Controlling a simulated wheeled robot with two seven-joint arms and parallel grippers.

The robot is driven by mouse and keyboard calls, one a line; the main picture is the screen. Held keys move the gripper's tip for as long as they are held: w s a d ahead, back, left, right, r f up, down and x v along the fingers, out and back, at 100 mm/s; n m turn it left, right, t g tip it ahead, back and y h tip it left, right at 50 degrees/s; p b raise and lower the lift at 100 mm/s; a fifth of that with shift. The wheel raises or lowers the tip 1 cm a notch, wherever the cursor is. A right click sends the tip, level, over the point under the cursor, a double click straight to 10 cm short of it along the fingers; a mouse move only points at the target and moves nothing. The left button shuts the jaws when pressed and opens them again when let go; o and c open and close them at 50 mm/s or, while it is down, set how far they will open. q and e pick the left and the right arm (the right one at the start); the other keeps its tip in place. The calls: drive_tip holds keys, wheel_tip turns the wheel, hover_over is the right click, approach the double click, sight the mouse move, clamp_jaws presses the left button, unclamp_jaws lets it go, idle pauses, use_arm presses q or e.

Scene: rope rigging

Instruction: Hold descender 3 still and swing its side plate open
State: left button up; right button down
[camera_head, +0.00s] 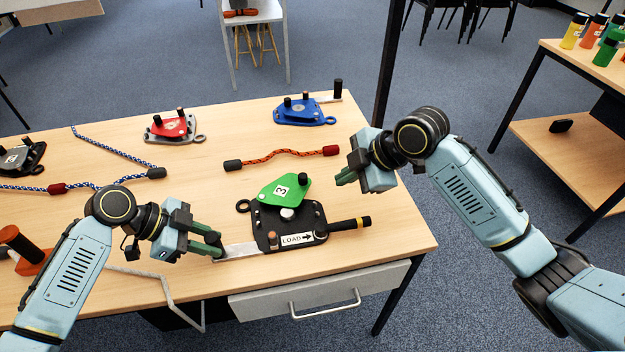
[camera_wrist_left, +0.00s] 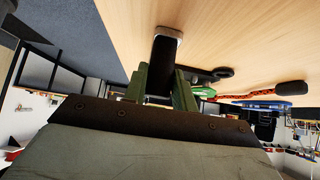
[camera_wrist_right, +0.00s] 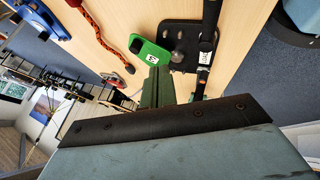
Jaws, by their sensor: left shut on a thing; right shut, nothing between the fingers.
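Descender 3 lies on the table's front part. Its black base plate (camera_head: 268,232), marked LOAD, has a black handle (camera_head: 350,224) pointing right. Its green side plate (camera_head: 281,188), numbered 3, is swung toward the back, leaving the silver boss and much of the base uncovered. The right wrist view also shows the green plate (camera_wrist_right: 151,52) turned off the base (camera_wrist_right: 181,38). My left gripper (camera_head: 218,250) is shut on a black post (camera_wrist_left: 163,66) at the left end of the descender's metal strip (camera_head: 241,250). My right gripper (camera_head: 345,178) is shut and empty, right of the green plate, apart from it.
A red-and-black rope (camera_head: 285,154) lies behind the green plate. Blue (camera_head: 303,110) and red (camera_head: 173,127) descenders lie farther back, and a black one (camera_head: 20,158) at far left. A blue-and-white rope (camera_head: 115,147) lies left. The table's right side is clear.

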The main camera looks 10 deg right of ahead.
sight(306, 176)
drive_tip(key=x, duration=0.9)
drive_tip(key=shift+s+a, duration=0.15)
drive_tip(key=w, duration=0.3)
drive_tip(key=shift+a+f, duration=0.25)
drive_tip(key=shift+a, duration=0.15)
drive_tip(key=shift+w+a, duration=0.1)
drive_tip(key=shift+w, duration=0.55)
drive_tip(key=shift+w+n+g+y, duration=0.4)
drive_tip(key=shift+w+n, duration=0.4)
drive_tip(key=shift+w, duration=0.3)
drive_tip(key=shift+w+a, duration=0.2)
drive_tip(key=shift+w, duration=0.55)
drive_tip(key=shift+w+a, duration=0.2)
drive_tip(key=shift+w, duration=0.6)
drive_tip(key=shift+w+a, duration=0.35)
drive_tip(key=shift+w, duration=0.25)
drive_tip(key=shift+w+a, duration=0.3)
drive_tip(key=shift+w, duration=0.35)
